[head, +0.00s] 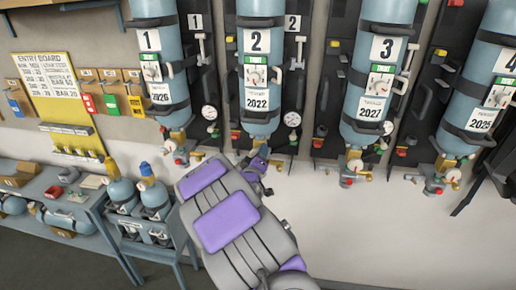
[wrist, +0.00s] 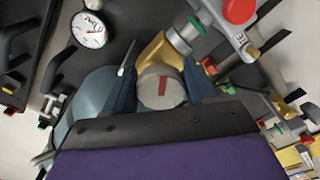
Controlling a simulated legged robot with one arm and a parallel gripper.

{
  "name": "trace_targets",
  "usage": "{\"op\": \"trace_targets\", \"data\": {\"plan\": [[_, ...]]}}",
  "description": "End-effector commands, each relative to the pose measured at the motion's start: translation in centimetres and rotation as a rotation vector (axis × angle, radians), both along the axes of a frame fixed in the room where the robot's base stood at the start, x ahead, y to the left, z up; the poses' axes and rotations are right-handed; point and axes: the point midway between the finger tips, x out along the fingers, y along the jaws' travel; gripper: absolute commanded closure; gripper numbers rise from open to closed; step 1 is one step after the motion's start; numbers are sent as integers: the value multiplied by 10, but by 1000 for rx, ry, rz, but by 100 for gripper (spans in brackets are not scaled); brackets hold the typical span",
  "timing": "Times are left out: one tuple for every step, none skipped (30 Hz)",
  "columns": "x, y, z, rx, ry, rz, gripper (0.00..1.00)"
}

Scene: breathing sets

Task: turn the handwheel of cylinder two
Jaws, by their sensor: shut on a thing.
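Cylinder two (head: 260,75) is a pale blue bottle hanging upside down on the wall, with a "2" label and a "2022" tag. In the wrist view its lower end (wrist: 95,95) shows at the left of the fingers. The handwheel (wrist: 162,86) is a round grey knob with a red mark on its face. My gripper (wrist: 161,78) is shut on the handwheel, with one dark finger on each side of it. In the head view my gripper (head: 258,162) is just below cylinder two's neck, and my arm hides the handwheel there.
Cylinder one (head: 156,98) hangs to the left and cylinder three (head: 375,85) to the right, both with valves low down. A gauge (head: 292,119) sits right of cylinder two. A bench (head: 105,225) with small bottles stands lower left. The wall below right is clear.

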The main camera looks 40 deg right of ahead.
Motion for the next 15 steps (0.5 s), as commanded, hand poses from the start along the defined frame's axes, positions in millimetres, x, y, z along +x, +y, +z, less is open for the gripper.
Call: {"op": "trace_targets", "data": {"plan": [[0,1,1,-28,37,3,74],[1,1,1,-43,55,3,74],[1,1,0,-65,81,3,74],[1,1,0,-81,100,3,74],[1,1,0,-95,118,2,74],[0,0,-1,-114,140,2,74],[1,0,-1,-128,156,2,74],[1,1,-1,-141,173,2,74],[1,1,-1,-158,191,2,74],[1,1,-1,-170,205,2,74],[1,1,-1,-180,217,2,74],[1,1,-1,-193,232,2,74],[1,1,-1,-203,243,3,74],[1,1,-1,-212,253,3,74],[1,1,-1,-223,265,2,74]]}}
